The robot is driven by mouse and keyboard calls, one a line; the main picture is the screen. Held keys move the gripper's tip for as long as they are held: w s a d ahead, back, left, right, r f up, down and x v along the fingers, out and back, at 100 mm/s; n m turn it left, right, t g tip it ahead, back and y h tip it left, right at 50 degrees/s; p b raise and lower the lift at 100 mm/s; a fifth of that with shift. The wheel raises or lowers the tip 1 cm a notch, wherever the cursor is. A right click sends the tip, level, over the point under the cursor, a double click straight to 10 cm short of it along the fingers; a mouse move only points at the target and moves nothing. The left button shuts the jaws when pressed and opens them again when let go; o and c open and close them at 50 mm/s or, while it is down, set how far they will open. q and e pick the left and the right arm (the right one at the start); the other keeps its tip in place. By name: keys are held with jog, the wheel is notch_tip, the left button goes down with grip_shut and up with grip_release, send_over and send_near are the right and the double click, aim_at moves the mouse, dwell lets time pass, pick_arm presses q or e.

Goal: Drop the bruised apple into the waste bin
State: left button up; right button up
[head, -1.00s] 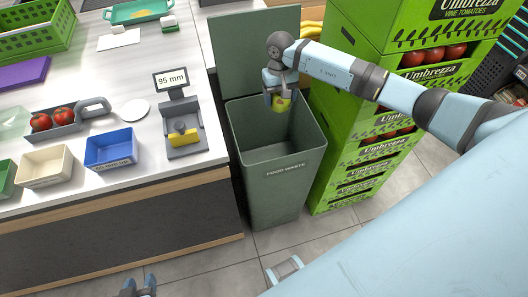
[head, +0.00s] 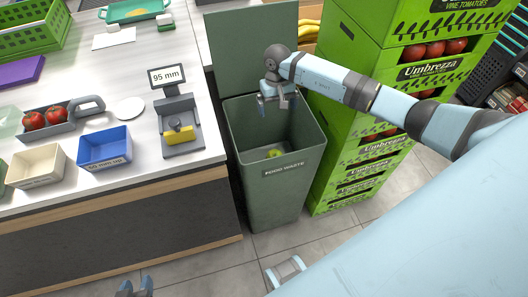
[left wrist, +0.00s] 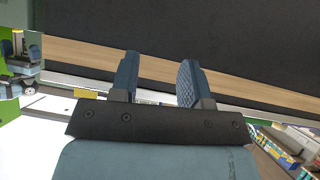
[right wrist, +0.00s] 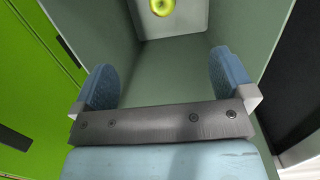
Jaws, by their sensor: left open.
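The green-yellow apple (head: 274,153) is inside the open grey-green food waste bin (head: 284,185), below my right gripper. It also shows in the right wrist view (right wrist: 162,7), apart from the fingers; any bruise is too small to tell. My right gripper (head: 277,103) is over the bin's mouth, open and empty, with its fingers (right wrist: 166,82) spread wide. My left gripper (head: 135,288) is low at the bottom edge of the head view, in front of the counter. Its fingers (left wrist: 158,80) are apart with nothing between them.
Green tomato crates (head: 365,160) are stacked right of the bin. The bin's raised lid (head: 250,50) stands behind it. The counter (head: 130,185) on the left holds a gauge (head: 178,125), a blue tray (head: 105,147), a cream tray (head: 36,167) and two tomatoes (head: 45,117).

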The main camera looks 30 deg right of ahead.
pick_arm(q)
jog(key=r+p, duration=0.1)
jog(key=p, duration=0.1)
jog(key=shift+r+p, duration=0.3)
pick_arm(e)
notch_tip(320, 180, up, 8)
jog(key=shift+w+f, duration=0.25)
jog(key=shift+w, duration=0.2)
pick_arm(q)
jog(key=shift+s+a+f, duration=0.1)
jog(key=shift+s+a, duration=0.05)
jog(key=shift+a, duration=0.05)
pick_arm(e)
jog(key=shift+d, duration=0.1)
